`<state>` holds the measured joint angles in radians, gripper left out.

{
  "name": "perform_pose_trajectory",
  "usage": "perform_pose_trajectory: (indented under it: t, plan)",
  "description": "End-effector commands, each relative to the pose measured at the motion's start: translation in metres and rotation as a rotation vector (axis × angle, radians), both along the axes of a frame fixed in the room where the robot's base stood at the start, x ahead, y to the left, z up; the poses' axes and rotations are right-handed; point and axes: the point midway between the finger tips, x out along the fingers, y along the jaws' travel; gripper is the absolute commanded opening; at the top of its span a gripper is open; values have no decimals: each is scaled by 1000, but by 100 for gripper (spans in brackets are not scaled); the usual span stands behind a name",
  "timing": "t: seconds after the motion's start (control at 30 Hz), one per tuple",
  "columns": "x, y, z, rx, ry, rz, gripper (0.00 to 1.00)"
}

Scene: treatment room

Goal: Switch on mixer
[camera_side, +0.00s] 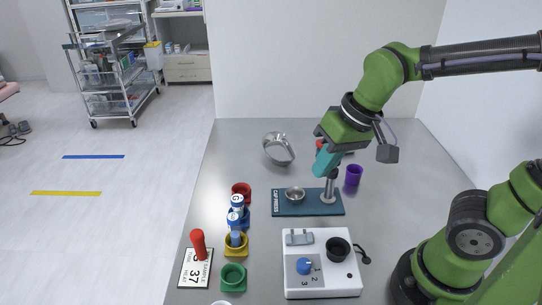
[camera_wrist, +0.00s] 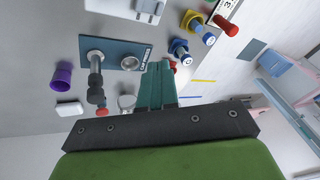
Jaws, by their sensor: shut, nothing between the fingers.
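The mixer (camera_side: 345,275) is a white box on the near part of the table in the side view. It has a blue knob (camera_side: 304,266) on a grey panel marked 1, 2 and 3, and a dark round well (camera_side: 338,249). In the wrist view only part of the white mixer (camera_wrist: 148,6) shows at the top edge, and its knob is not visible. My gripper (camera_side: 321,172) has teal fingers, shut and empty, high over the cap press area, behind the mixer and apart from it. The shut fingers also show in the wrist view (camera_wrist: 158,68).
The cap press (camera_side: 308,211) stands between my gripper and the mixer, its upright post (camera_side: 329,187) close to my fingers. A purple cup (camera_side: 354,175) is right of it.

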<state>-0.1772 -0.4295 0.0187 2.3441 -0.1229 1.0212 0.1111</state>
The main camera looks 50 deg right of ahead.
Motion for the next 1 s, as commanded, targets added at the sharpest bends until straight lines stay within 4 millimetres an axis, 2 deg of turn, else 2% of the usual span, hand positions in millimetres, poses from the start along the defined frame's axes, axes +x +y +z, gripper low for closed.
perform_pose_trajectory:
  t: [0.1,0.33,0.5,0.6,1.0]
  plan:
    - [9,19,-13,-45,159,-38,0]
    - [20,41,-28,-173,383,-264,0]
    - [21,37,-18,-211,424,-468,0]
    - [18,35,-17,-213,438,-521,0]
    - [17,35,-20,-210,441,-531,0]
